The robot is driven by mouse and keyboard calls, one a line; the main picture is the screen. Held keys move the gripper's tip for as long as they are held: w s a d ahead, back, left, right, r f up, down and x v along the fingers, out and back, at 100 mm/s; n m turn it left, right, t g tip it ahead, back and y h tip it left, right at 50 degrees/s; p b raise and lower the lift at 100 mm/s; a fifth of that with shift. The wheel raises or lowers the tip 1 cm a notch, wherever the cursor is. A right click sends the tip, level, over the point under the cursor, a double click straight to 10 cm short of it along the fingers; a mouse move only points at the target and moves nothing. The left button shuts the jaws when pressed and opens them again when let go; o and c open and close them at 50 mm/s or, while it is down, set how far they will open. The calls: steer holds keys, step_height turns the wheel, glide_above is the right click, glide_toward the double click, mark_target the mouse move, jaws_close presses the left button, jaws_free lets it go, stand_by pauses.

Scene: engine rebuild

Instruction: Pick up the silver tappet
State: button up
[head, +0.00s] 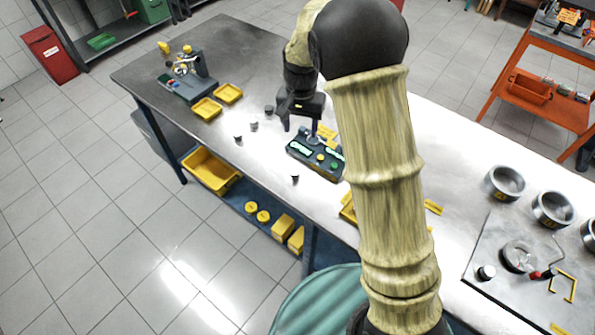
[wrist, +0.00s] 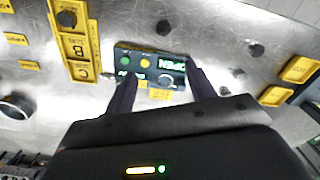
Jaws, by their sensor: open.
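Several small dark-grey cylinders stand on the metal bench; I cannot tell which is the silver tappet. In the head view one (head: 295,179) is by the front edge, and three others (head: 238,139), (head: 254,126) and (head: 269,110) form a loose row to the left. The wrist view shows the lone one (wrist: 163,27) beyond the dark panel and the row at the right, one of them here (wrist: 256,50). My gripper (head: 300,127) is open and empty above the bench. In the wrist view its fingers (wrist: 160,70) straddle the panel in the picture.
The dark panel (head: 315,160) has green and yellow round spots and lettering. Yellow bins (head: 207,109) and a small machine (head: 187,77) stand at the left end. A lettered yellow rack (wrist: 78,45) lies left of the panel in the wrist view. Silver rings (head: 505,182) stand at the right.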

steer(key=p, duration=0.4)
glide_above(295, 172)
steer(key=f, duration=1.2)
steer(key=shift+w+d+f, duration=0.1)
steer(key=shift+w+d, duration=0.25)
steer(key=shift+w, duration=0.05)
steer(key=shift+a+f, duration=0.1)
steer(key=shift+s+f, duration=0.15)
steer(key=shift+f, duration=0.05)
steer(key=shift+s+a+f+p, duration=0.15)
steer(key=shift+f+p, duration=0.5)
steer(key=shift+f, duration=0.5)
steer(key=shift+s+a+f+p, duration=0.15)
steer(key=shift+f+p, duration=0.45)
steer(key=shift+f, duration=0.55)
steer(key=shift+w, duration=0.1)
